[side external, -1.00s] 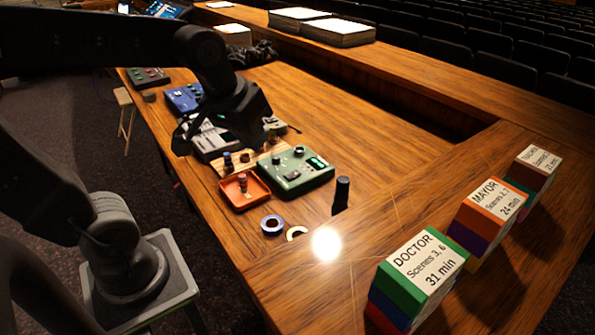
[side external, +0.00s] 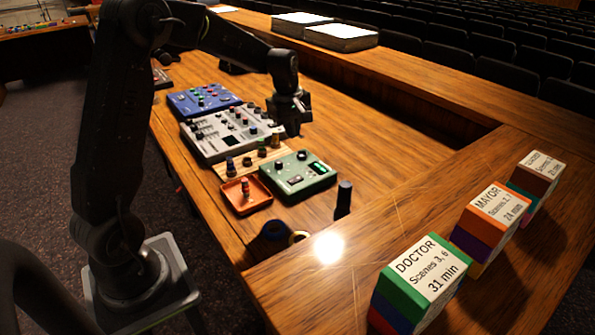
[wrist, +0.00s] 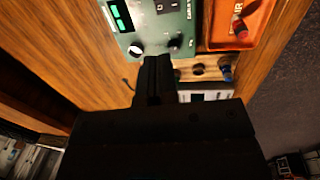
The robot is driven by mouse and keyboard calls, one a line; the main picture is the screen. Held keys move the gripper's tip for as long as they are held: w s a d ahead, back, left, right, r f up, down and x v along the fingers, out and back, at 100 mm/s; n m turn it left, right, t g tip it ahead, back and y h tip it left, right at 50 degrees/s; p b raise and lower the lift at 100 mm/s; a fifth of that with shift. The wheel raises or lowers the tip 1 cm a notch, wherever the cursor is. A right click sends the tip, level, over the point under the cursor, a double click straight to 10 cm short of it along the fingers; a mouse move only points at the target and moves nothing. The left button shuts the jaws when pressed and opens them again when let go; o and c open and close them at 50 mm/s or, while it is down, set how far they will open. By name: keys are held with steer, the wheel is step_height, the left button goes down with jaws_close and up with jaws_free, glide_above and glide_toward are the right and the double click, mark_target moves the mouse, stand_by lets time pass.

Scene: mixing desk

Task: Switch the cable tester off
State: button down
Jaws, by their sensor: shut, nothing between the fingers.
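A green box (side external: 299,174) with a lit green display and knobs stands on the desk; I take it for the cable tester, but its label is too small to read. In the wrist view the green box (wrist: 160,22) shows at the top, with its bright display at left, a white knob and a dark knob near its lower edge. My gripper (side external: 292,128) is above the desk, behind the box in the side view. In the wrist view my gripper (wrist: 153,62) is shut and empty, its tips showing just below the box's edge. Contact cannot be told.
An orange tray (side external: 233,203) with a red-topped piece and a wooden strip (side external: 240,168) with knobs adjoin the box. Grey (side external: 212,142) and blue (side external: 186,102) mixers stand farther back. A dark cylinder (side external: 343,197) stands in front. Desk right of the box is clear.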

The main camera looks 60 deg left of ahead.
mark_target(294, 179)
stand_by(0.3)
steer(key=f, duration=0.4)
steer(key=w+f, duration=0.1)
steer(key=f, duration=0.9)
steer(key=shift+w, duration=0.4)
steer(key=shift+f, duration=0.25)
steer(key=shift+s, duration=0.15)
steer(key=shift+s+r, duration=0.2)
steer(key=shift+s, duration=0.45)
steer(key=shift+r, duration=0.15)
